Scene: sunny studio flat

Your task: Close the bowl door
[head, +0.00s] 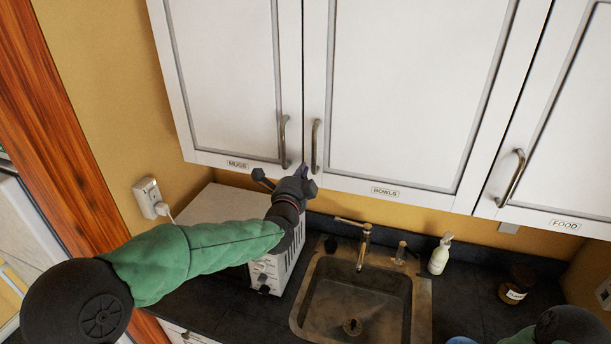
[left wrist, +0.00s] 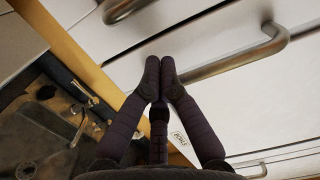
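The white bowl door (head: 400,90), labelled BOWLS (head: 385,191), is the middle upper cabinet door. It looks flush or nearly flush with its neighbours; I cannot tell whether a small gap is left. Its metal handle (head: 316,146) is near its left edge and also shows in the left wrist view (left wrist: 240,60). My left gripper (head: 303,172) is at the door's lower left corner, below the handle. In the left wrist view its fingertips (left wrist: 160,64) are together, with nothing seen between them, against or just in front of the door; contact is unclear. My right gripper is out of view.
The MUGS door (head: 225,75) on the left and the FOOD door (head: 570,130) on the right look closed. Below are a white toaster-like appliance (head: 278,272), a sink (head: 350,300) with a tap (head: 364,245), a soap bottle (head: 440,254) and a dark jar (head: 516,285).

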